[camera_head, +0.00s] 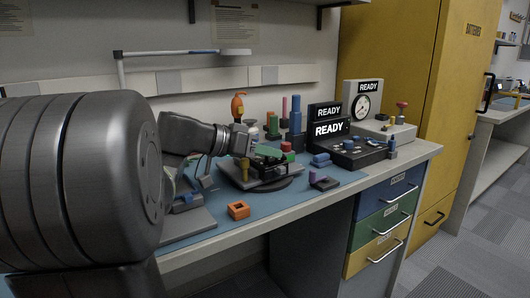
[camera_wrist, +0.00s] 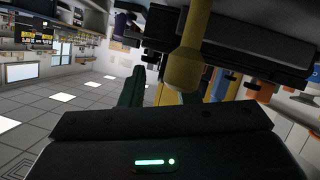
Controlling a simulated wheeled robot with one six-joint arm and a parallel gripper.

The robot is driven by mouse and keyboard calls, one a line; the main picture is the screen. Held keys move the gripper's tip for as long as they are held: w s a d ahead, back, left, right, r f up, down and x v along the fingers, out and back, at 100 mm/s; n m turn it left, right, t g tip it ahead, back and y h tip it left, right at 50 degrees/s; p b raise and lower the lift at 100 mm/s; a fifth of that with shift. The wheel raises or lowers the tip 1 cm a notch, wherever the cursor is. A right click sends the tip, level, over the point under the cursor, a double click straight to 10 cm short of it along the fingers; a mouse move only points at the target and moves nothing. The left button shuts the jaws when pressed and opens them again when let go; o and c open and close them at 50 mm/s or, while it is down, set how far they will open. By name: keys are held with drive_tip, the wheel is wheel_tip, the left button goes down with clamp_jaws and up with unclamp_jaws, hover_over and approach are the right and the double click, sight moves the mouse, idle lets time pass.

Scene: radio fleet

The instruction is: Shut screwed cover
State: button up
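A dark device (camera_head: 268,168) sits on a round black turntable on the bench mat. In the wrist view its dark body (camera_wrist: 230,45) fills the upper right. A yellow post-like piece (camera_head: 245,168) stands at its near left side; it also shows in the wrist view (camera_wrist: 188,65), hanging across the right finger. My gripper (camera_head: 264,151) reaches in from the left at the device, just above it.
An orange block (camera_head: 238,210) and a purple piece (camera_head: 323,181) lie near the front of the mat. A console with a READY screen (camera_head: 329,129) stands to the right. An orange bottle (camera_head: 238,105) and several coloured posts stand behind. Drawers (camera_head: 385,220) are below the right end.

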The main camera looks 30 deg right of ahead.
drive_tip(key=shift+w+a+r, duration=0.15)
drive_tip(key=shift+a+r, duration=0.15)
drive_tip(key=shift+a, duration=0.3)
drive_tip(key=p+v, duration=0.3)
drive_tip(key=v, duration=0.9)
drive_tip(key=shift+a, duration=0.25)
drive_tip(key=b+x, duration=0.3)
drive_tip(key=x, duration=1)
drive_tip(key=shift+d, duration=0.4)
drive_tip(key=shift+a, duration=0.1)
